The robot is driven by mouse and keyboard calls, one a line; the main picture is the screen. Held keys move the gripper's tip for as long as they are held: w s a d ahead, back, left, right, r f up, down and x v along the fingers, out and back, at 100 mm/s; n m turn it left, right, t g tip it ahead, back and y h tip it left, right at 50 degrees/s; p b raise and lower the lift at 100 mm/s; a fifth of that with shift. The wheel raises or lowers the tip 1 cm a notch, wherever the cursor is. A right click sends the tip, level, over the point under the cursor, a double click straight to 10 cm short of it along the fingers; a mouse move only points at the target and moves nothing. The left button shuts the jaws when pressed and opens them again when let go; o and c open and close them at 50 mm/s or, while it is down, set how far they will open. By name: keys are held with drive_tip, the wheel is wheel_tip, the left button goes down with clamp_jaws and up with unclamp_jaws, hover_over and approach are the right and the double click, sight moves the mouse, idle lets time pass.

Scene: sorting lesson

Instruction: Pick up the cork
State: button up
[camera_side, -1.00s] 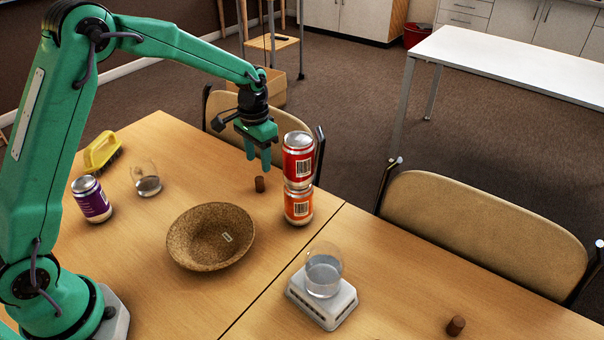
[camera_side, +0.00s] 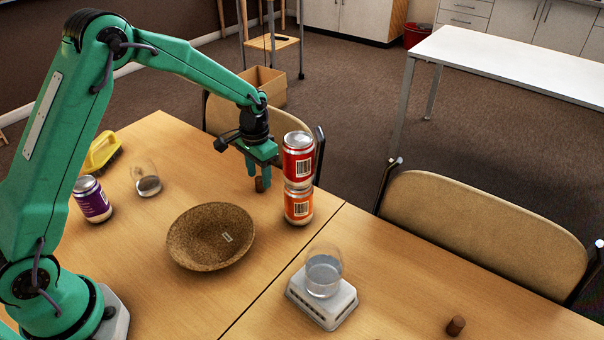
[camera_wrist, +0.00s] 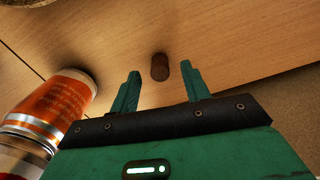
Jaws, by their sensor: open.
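A brown cork (camera_side: 259,184) stands on the wooden table near its far edge, just left of the stacked cans. My gripper (camera_side: 259,174) is lowered at the cork, its fingers partly hiding it. A second brown cork (camera_side: 456,325) stands at the front right of the table.
A red can (camera_side: 297,160) is stacked on an orange can (camera_side: 298,206), close right of my gripper. A cork bowl (camera_side: 190,222) lies in front. A glass (camera_side: 323,276) of clear liquid stands on a white device (camera_side: 334,308).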

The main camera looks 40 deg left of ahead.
drive_tip(key=shift+f, duration=1.35)
clamp_jaws()
